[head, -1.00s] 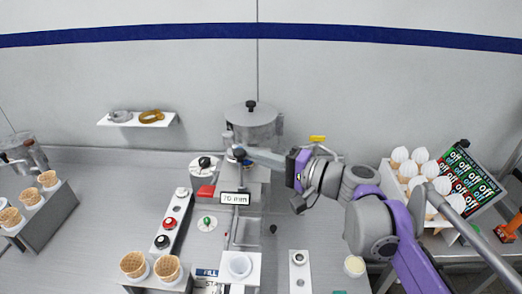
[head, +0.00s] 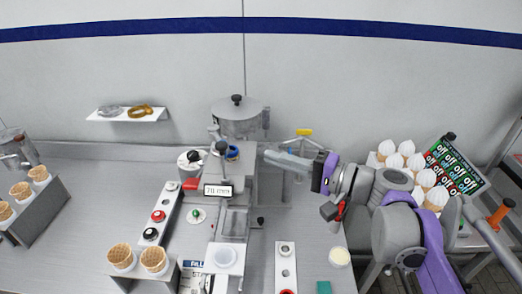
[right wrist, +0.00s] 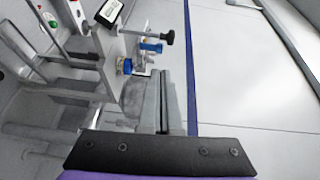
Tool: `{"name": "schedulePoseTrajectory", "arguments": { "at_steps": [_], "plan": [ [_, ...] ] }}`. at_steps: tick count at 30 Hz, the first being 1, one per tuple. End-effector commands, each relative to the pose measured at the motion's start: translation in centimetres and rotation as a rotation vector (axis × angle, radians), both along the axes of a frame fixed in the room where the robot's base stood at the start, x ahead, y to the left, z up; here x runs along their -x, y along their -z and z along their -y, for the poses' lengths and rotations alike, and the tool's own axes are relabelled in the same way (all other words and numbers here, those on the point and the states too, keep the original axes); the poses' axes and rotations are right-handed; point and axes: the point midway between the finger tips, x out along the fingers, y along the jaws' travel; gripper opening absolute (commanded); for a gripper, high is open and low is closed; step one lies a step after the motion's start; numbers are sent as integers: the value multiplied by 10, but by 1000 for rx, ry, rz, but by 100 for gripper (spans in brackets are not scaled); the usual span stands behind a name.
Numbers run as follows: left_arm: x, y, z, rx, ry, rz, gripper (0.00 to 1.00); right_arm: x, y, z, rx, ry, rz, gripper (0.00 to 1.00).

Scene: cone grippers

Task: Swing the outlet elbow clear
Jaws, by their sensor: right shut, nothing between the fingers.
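The filling machine has a grey hopper (head: 237,112) with a lidded top. Below it sit a blue collar (head: 232,153) and a black knob (head: 221,147). The blue collar (right wrist: 125,66) and the black knob (right wrist: 167,37) also show in the right wrist view. I cannot tell for sure which part is the outlet elbow. My right gripper (head: 268,156) is shut and empty, to the right of the collar and apart from it. Its closed fingers (right wrist: 167,103) point toward the machine in the right wrist view. My left gripper is not in view.
A pipe with a yellow handle (head: 304,132) stands behind my right gripper. A 70 mm sign (head: 217,190) hangs in front of the machine. Cones (head: 153,260) stand at front left. A rack of white-topped cones (head: 397,160) is at right. A wall shelf (head: 127,115) holds rings.

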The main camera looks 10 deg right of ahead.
Motion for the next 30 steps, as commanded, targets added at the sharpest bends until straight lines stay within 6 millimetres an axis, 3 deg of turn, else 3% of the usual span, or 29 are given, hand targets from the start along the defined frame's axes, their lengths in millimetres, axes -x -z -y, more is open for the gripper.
{"name": "schedulePoseTrajectory", "arguments": {
  "at_steps": [7, 19, 23, 30],
  "plan": [
    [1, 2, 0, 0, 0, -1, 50, 25, -1, 19, 0, 2, 0, 0],
    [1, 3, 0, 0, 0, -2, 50, 28, -2, 20, -1, -1, -1, 0],
    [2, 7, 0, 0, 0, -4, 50, 20, -1, 25, -1, -12, -1, 0],
    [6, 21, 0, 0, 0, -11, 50, -12, 0, 48, 0, -71, -2, 0]
  ]
}}
